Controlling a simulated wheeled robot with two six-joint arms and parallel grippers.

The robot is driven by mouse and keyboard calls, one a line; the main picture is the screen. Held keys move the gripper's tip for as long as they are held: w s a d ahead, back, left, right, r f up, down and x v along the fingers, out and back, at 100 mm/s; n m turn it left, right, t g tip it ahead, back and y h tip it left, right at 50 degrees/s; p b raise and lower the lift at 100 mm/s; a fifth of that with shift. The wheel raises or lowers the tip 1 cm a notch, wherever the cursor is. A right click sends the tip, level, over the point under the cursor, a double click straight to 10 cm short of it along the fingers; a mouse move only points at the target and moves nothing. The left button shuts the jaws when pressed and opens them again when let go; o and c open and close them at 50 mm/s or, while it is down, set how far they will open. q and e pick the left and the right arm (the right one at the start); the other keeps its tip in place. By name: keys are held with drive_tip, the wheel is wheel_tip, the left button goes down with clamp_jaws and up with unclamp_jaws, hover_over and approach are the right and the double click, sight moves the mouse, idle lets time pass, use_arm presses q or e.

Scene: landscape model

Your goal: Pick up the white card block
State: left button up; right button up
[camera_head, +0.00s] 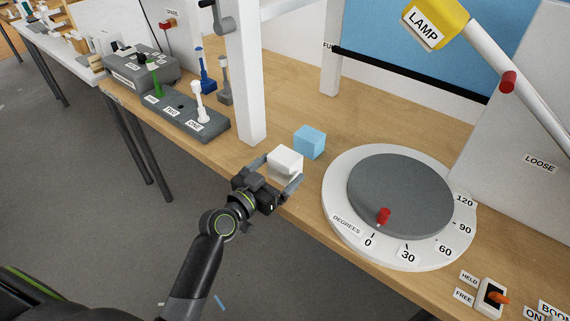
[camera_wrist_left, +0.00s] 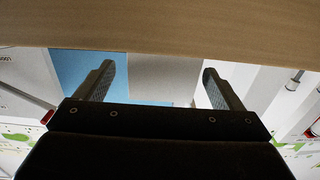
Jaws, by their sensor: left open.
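The white card block (camera_head: 286,160) sits on the wooden bench near its front edge. My left gripper (camera_head: 276,174) is open, with one finger on each side of the block. I cannot tell whether the fingers touch it. In the left wrist view, a pale face, apparently the block (camera_wrist_left: 165,77), shows between the two spread fingers of my left gripper (camera_wrist_left: 157,78). My right gripper is not in view.
A light blue block (camera_head: 309,141) sits just behind the white one. A round dial with a grey turntable (camera_head: 400,190) stands to the right. A white post (camera_head: 245,90) and a grey peg stand (camera_head: 180,117) are to the left.

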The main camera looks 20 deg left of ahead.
use_arm(q)
drive_tip(key=shift+p+x, duration=0.5)
drive_tip(key=shift+x, duration=2.05)
drive_tip(key=shift+a+f, duration=0.15)
drive_tip(key=shift+c, duration=0.4)
drive_tip(key=c, duration=1)
